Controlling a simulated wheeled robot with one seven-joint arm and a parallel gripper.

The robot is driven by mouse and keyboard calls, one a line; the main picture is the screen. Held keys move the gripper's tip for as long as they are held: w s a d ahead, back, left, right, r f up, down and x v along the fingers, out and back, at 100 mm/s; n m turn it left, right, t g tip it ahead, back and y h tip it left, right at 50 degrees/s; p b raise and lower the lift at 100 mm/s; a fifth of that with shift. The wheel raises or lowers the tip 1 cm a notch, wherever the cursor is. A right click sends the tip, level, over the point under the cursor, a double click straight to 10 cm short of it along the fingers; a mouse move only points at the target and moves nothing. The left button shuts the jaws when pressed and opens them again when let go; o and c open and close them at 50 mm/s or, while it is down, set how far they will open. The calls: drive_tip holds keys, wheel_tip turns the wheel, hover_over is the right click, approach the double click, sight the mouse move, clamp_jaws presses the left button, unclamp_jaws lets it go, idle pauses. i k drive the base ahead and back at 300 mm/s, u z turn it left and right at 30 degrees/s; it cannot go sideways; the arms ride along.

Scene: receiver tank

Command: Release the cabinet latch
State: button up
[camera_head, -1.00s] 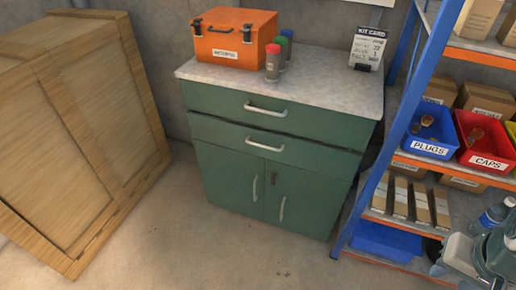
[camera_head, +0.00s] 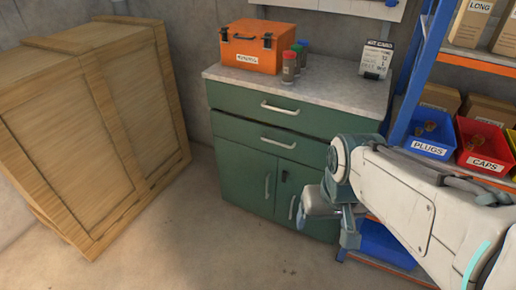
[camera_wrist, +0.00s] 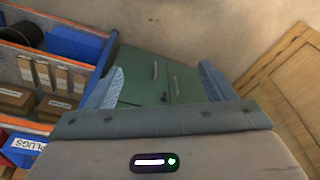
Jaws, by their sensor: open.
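The green cabinet (camera_head: 262,150) stands against the wall, with two drawers above two shut doors. A small dark latch (camera_head: 284,175) sits high near the seam between the doors, beside two upright pale handles (camera_head: 267,187). My gripper (camera_wrist: 163,85) is open and empty, its two blue-grey fingers spread in the wrist view. The cabinet doors (camera_wrist: 142,75) show between and beyond the fingers, apart from them. In the head view my arm's end hangs in front of the cabinet's right side and hides part of the right door.
A large wooden crate (camera_head: 95,130) stands at the left. An orange toolbox (camera_head: 250,44), several small bottles and a card stand on the cabinet top. A blue-framed shelf with bins (camera_head: 425,140) is close at the right. Floor in front is clear.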

sight(285, 173)
drive_tip(key=u, duration=0.05)
drive_tip(key=k, duration=0.55)
drive_tip(key=u, duration=0.45)
drive_tip(key=i, duration=1.35)
drive_tip(key=u, duration=0.2)
